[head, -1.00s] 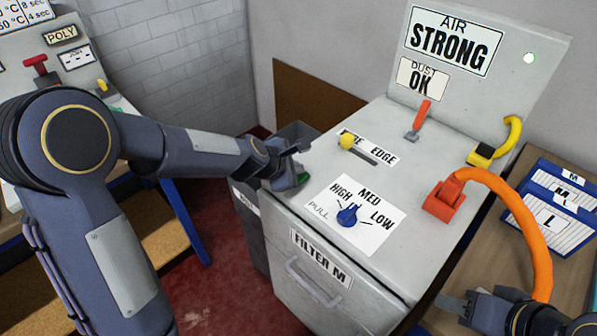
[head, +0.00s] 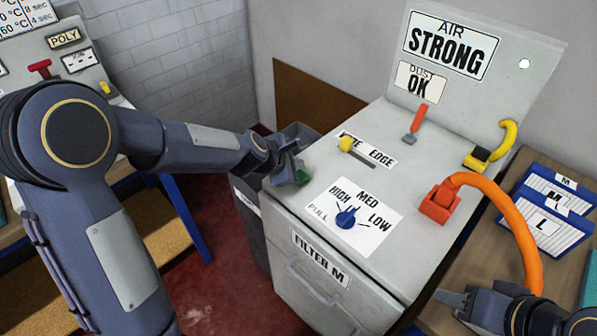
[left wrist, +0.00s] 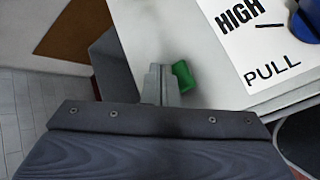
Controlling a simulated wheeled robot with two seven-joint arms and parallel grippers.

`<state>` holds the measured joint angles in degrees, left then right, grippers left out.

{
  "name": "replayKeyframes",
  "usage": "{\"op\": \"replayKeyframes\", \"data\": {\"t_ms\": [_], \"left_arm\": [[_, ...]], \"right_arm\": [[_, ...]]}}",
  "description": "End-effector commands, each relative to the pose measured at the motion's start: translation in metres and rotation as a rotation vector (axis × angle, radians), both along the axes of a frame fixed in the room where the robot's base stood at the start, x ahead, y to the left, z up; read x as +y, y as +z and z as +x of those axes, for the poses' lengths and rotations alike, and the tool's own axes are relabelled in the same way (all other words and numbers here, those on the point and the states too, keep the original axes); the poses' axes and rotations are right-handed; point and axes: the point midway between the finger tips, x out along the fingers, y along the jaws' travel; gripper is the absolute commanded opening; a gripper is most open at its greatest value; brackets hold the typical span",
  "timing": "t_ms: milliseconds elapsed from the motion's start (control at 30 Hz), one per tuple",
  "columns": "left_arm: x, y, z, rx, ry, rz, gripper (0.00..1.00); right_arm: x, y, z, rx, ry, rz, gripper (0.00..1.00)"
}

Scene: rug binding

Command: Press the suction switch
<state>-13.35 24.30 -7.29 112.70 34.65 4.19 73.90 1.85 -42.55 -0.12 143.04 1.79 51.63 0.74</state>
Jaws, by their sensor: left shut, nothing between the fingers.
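The green switch (head: 303,178) sits at the front left corner of the grey machine's top (head: 405,200). My left gripper (head: 298,172) is shut and empty, with its fingertips right beside the switch and partly covering it. In the left wrist view the shut fingers (left wrist: 160,84) lie just left of the green switch (left wrist: 184,77). I cannot tell whether they touch it. My right gripper (head: 452,301) is at the lower right, apart from the switch. Its fingers are too unclear to tell whether they are open.
A blue dial (head: 346,217), a yellow knob (head: 346,144) and an orange lever (head: 415,124) stand on the machine top. An orange hose (head: 525,230) arches at the right. A dark bin (head: 247,190) stands left of the machine. Blue label holders (head: 545,215) lie on the right table.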

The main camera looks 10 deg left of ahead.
Motion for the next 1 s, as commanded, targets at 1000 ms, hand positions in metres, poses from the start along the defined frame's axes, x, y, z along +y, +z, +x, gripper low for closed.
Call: {"op": "replayKeyframes", "data": {"t_ms": [1000], "left_arm": [[0.0,0.052,0.0,-0.001,-0.003,0.001,0.0]], "right_arm": [[0.0,0.052,0.0,0.0,0.0,0.0,0.38]]}}
